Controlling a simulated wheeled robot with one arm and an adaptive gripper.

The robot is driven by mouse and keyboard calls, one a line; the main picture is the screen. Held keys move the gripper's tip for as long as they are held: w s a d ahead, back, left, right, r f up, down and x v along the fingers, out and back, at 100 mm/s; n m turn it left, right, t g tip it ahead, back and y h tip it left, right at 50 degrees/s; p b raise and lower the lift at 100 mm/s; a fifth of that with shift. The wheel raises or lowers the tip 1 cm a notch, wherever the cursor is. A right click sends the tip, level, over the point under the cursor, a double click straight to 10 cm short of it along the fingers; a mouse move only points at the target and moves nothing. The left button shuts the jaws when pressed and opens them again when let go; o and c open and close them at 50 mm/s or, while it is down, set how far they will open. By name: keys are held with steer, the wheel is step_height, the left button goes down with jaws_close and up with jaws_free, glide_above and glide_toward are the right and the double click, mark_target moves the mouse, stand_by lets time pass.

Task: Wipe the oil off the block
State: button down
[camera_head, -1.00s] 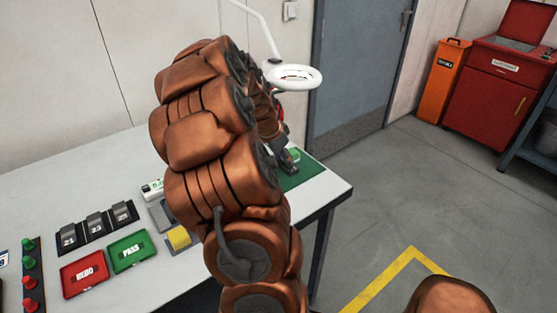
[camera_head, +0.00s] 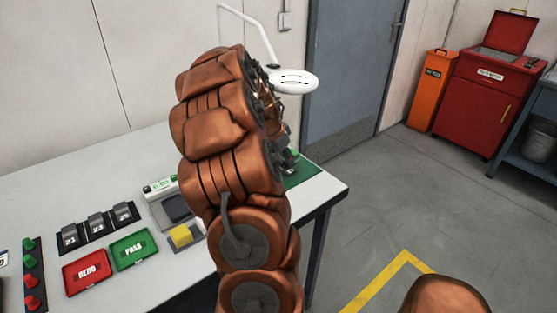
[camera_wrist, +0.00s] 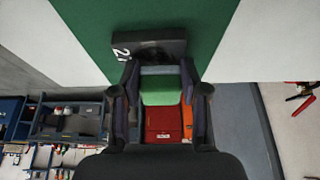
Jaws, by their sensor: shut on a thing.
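In the wrist view a dark grey block (camera_wrist: 150,46) with a white number, partly cut from view, sits on a green mat (camera_wrist: 205,30). My gripper (camera_wrist: 160,84) is shut on a light green pad (camera_wrist: 160,92), close to the block's near edge. I cannot tell whether the pad touches the block. No oil can be made out on the block. In the head view my arm hides most of the work spot; the gripper's dark end (camera_head: 289,160) shows over the green mat (camera_head: 304,174) at the table's right end.
A white ring lamp (camera_head: 293,80) hangs just above my gripper. Left of my arm are a grey tray (camera_head: 165,218), a yellow piece (camera_head: 181,236), a green PASS tray (camera_head: 133,250), a red REDO tray (camera_head: 87,272) and a rack of numbered blocks (camera_head: 97,226). The floor right of the table is clear.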

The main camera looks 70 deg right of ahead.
steer(key=shift+w+a+f+b, duration=0.1)
steer(key=shift+a+f+b, duration=0.25)
steer(key=shift+f+b, duration=0.4)
steer(key=shift+w+a+r+b, duration=0.1)
steer(key=shift+w+a+b, duration=0.25)
steer(key=shift+a, duration=0.45)
steer(key=shift+w+a+b, duration=0.25)
steer(key=shift+w+a, duration=0.15)
steer(key=shift+a, duration=0.4)
steer(key=shift+r, duration=0.2)
steer(key=shift+w+d+r+p, duration=0.15)
steer(key=shift+r+p, duration=0.4)
steer(key=shift+r, duration=1.25)
steer(key=shift+d+r+p, duration=0.1)
steer(key=shift+r+p, duration=0.2)
steer(key=shift+r, duration=1.1)
steer(key=shift+r, duration=0.1)
steer(key=shift+r+p, duration=0.35)
steer(key=shift+r, duration=1)
